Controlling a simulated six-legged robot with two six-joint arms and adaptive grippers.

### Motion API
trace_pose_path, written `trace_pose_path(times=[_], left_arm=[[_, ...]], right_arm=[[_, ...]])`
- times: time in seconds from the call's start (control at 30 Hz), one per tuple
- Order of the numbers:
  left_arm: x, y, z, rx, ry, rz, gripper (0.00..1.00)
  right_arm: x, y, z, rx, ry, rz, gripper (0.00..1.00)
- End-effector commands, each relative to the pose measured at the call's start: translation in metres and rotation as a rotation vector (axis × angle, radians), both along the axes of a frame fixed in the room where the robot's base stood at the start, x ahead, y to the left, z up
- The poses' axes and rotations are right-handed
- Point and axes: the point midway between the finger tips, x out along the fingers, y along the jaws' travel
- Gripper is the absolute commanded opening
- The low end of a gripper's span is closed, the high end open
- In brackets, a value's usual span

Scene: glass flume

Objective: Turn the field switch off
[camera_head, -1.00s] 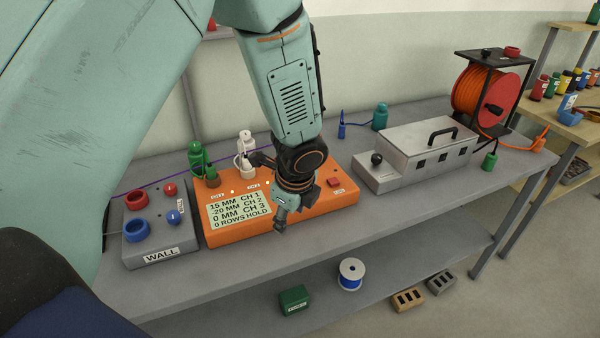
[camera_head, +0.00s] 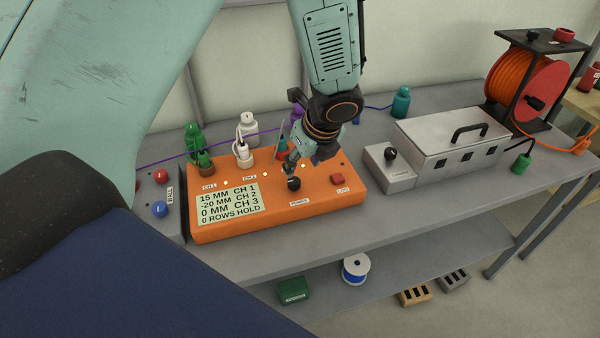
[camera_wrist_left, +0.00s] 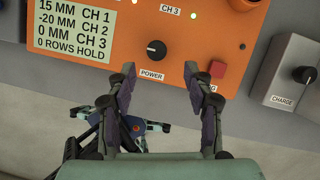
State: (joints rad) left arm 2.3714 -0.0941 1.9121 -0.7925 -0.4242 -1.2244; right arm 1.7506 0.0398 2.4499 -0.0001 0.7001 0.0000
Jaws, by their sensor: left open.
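An orange box (camera_head: 330,195) with a text panel stands on the grey bench. Its black round knob (camera_head: 293,184) is labelled POWER, and a white mark shows on it in the wrist view (camera_wrist_left: 156,49). No label reading "field" is legible. My left gripper (camera_head: 300,162) is over the box, just behind the knob in the head view. In the wrist view my left gripper (camera_wrist_left: 160,78) has its fingers spread and empty, with the knob ahead of the gap. My right gripper is not seen.
A red button (camera_head: 337,180) is on the box right of the knob. Plugs with cables, including a white one (camera_head: 244,157), stand at its back edge. Right is a metal case (camera_head: 455,135) beside a small block with a black CHARGE knob (camera_head: 390,154). A grey WALL box (camera_head: 158,225) is left.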

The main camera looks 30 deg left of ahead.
Motion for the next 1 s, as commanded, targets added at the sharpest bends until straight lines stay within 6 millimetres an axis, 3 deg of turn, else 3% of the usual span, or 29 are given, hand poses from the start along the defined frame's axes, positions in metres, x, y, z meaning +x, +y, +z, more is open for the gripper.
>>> trace_pose_path(times=[0.2, 0.43, 0.83, 1.0], left_arm=[[0.001, 0.012, -0.035, -0.003, 0.004, 0.002, 0.52], [0.006, 0.022, -0.061, -0.003, 0.001, 0.003, 0.52], [0.012, 0.026, -0.067, -0.002, 0.000, 0.003, 0.52], [0.012, 0.026, -0.067, -0.002, 0.000, 0.002, 0.38]], right_arm=[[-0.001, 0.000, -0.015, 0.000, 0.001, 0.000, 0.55], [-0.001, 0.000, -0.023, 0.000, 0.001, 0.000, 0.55], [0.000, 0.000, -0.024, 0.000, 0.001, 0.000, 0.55], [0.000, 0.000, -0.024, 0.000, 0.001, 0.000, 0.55]])
